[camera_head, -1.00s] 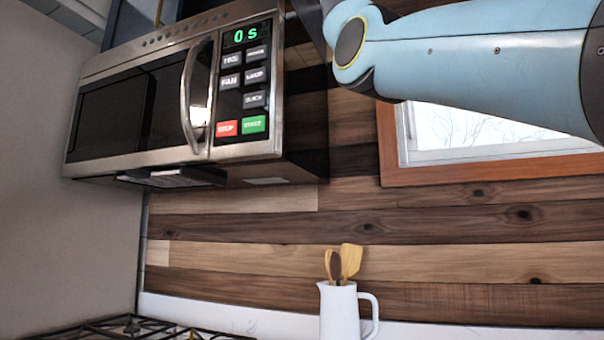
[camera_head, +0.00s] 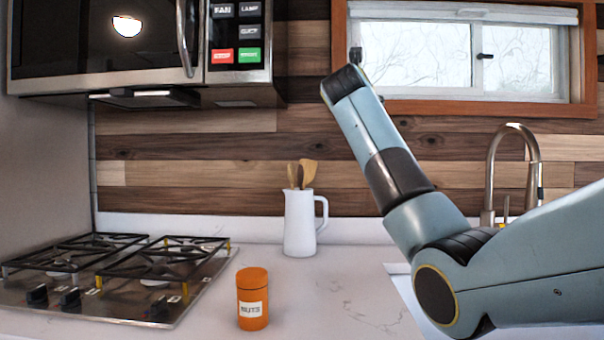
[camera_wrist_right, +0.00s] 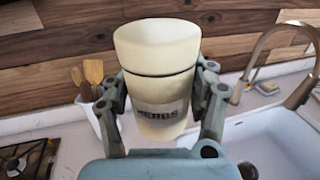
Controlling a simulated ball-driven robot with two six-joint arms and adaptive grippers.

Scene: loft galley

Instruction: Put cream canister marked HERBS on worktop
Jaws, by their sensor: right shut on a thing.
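The cream canister marked HERBS (camera_wrist_right: 160,85) shows in the right wrist view, upright in the picture, with its label facing the camera. My right gripper (camera_wrist_right: 163,95) is shut on it, one finger on each side. The wooden wall stands behind it. In the head view my right arm crosses the right half, and neither the canister nor the gripper can be made out there. The white worktop (camera_head: 335,300) runs along the bottom of the head view. My left gripper is in neither view.
An orange labelled canister (camera_head: 252,300) stands on the worktop beside the gas hob (camera_head: 190,300). A white jug of utensils (camera_head: 299,225) stands behind it. A microwave (camera_head: 140,50) hangs at upper left. A sink tap (camera_head: 512,160) is at right. Worktop between orange canister and sink is clear.

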